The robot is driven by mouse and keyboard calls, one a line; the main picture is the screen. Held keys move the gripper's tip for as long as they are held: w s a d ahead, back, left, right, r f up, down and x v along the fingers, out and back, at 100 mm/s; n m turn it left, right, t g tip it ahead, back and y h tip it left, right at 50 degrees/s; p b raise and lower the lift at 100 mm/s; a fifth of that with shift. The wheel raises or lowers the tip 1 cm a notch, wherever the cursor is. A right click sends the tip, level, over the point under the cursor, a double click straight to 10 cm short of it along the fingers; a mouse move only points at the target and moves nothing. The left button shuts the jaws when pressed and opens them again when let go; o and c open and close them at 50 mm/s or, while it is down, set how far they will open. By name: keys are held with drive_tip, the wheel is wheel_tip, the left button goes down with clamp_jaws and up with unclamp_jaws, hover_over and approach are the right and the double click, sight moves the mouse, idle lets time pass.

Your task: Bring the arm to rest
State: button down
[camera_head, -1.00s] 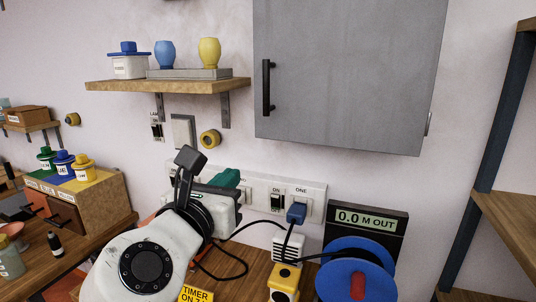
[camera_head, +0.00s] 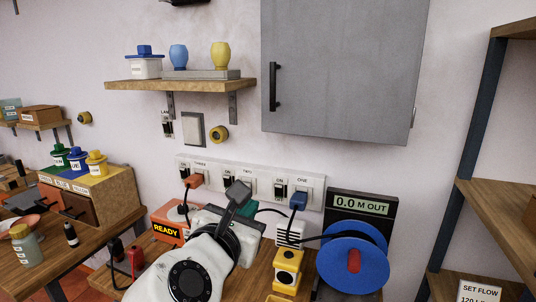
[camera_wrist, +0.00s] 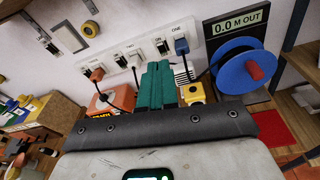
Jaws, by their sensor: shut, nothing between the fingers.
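My arm shows at the bottom of the head view, white with a dark round joint cap. My gripper lies beyond it, mostly hidden behind my own wrist; a bit of its green fingers (camera_head: 246,232) shows there. In the wrist view the green fingers of my gripper (camera_wrist: 160,68) are pressed together, with nothing between them. They point toward the wall socket strip (camera_wrist: 145,52) and appear apart from it.
An orange box reading READY (camera_head: 167,231) stands left of my gripper. A yellow device (camera_head: 287,270) and a blue reel (camera_head: 352,258) stand to the right. A grey cabinet (camera_head: 340,65) and a wooden shelf (camera_head: 180,86) hang above. Cables run near my gripper.

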drive_tip(key=s+d+f+m+g+y, duration=0.1)
drive_tip(key=s+d+f+m+g, duration=0.5)
drive_tip(key=d+f, duration=0.6)
drive_tip(key=s+d+f+m+g, duration=0.25)
drive_tip(key=d+f+m, duration=0.5)
drive_tip(key=f, duration=0.75)
drive_tip(key=s+d+f+m+g+y, duration=0.1)
drive_tip(key=s+d+f+m+g, duration=0.1)
drive_tip(key=s, duration=0.7)
drive_tip(key=s+d+f+m+g+y, duration=0.1)
drive_tip(key=s+d+f+m+g, duration=0.1)
drive_tip(key=s+d+f+m, duration=0.3)
drive_tip(key=s+d+f+m+g+y, duration=0.1)
drive_tip(key=s+d+f+m+g, duration=0.1)
drive_tip(key=s+d+f+m, duration=0.2)
drive_tip(key=s+f+m, duration=0.3)
drive_tip(key=s+m, duration=0.3)
drive_tip(key=s, duration=0.3)
drive_tip(key=shift+s+d+y, duration=0.25)
drive_tip(key=shift+s+y, duration=0.05)
drive_tip(key=shift+s, duration=0.1)
drive_tip(key=shift+m, duration=0.25)
